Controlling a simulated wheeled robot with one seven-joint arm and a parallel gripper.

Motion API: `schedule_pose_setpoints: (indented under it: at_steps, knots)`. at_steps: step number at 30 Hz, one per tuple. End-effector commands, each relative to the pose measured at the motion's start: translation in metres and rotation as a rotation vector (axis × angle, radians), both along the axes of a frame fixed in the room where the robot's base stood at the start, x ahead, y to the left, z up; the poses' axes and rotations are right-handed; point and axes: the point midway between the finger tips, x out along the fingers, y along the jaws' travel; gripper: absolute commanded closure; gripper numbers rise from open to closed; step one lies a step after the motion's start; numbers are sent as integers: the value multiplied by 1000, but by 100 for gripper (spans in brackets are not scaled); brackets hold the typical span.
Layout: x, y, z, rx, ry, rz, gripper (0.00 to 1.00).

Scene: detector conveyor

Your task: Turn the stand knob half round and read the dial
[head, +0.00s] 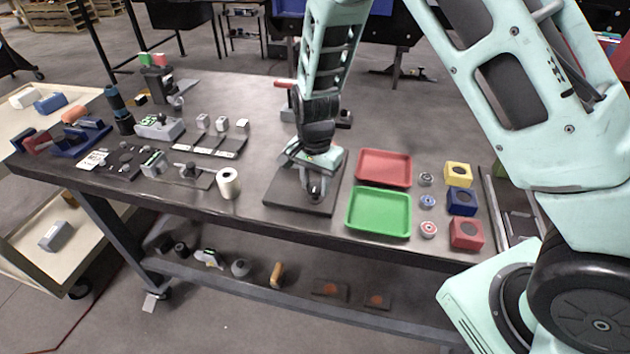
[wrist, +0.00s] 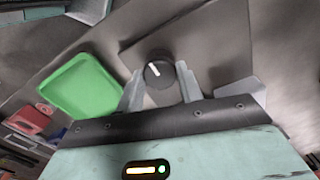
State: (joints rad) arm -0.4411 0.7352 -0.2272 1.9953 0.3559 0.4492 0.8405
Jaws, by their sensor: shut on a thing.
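In the wrist view a round black knob (wrist: 158,73) with a white pointer line sits between the two grey fingers of my gripper (wrist: 160,76). The fingers are shut on its sides. The pointer slants toward the upper left of that view. The knob is over a dark flat plate (wrist: 208,42). In the head view my gripper (head: 316,188) points down over this dark plate (head: 285,196) on the table, and the fingers mostly hide the knob. I cannot make out a dial with a scale or a reading in either view.
Right of the plate lie a red tray (head: 384,168) and a green tray (head: 379,212). Beyond them stand yellow (head: 458,174), blue (head: 461,201) and red (head: 466,234) blocks. A white cylinder (head: 228,183) stands left of the plate. The table's back middle is mostly clear.

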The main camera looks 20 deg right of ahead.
Motion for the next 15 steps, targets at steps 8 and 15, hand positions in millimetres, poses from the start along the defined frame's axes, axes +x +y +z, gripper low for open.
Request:
schedule_pose_setpoints:
  at_steps: [8,15]
  knots:
    - [1,0,1,0,-2,1,42]
    - [1,0,4,0,-2,2,42]
